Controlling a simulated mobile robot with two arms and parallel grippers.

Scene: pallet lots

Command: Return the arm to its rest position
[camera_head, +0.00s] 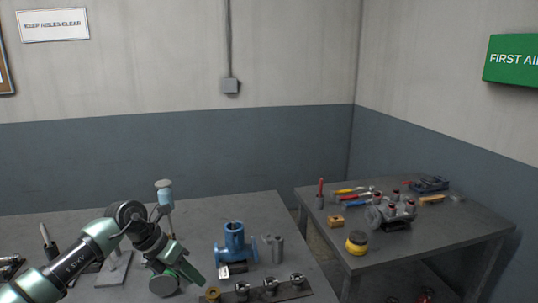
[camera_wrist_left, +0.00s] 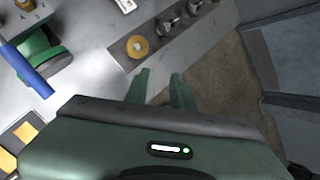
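My left arm (camera_head: 75,262) reaches in from the lower left over the grey table (camera_head: 240,207). My left gripper (camera_head: 196,276) points down to the right, near the table's front part. In the left wrist view its two green fingers (camera_wrist_left: 160,77) stand apart with nothing between them. The floor and table edge show beyond the fingertips. A brass ring (camera_wrist_left: 137,47) on a flat grey strip (camera_wrist_left: 190,40) lies just past the fingers. My right gripper is not in view.
A blue flanged pipe body (camera_head: 235,249) and grey cylinders (camera_head: 274,249) stand right of my gripper. A light-blue-topped upright tool (camera_head: 164,193) stands behind my arm. A second table (camera_head: 455,222) at right holds tools and a metal assembly (camera_head: 392,213). A gap separates the tables.

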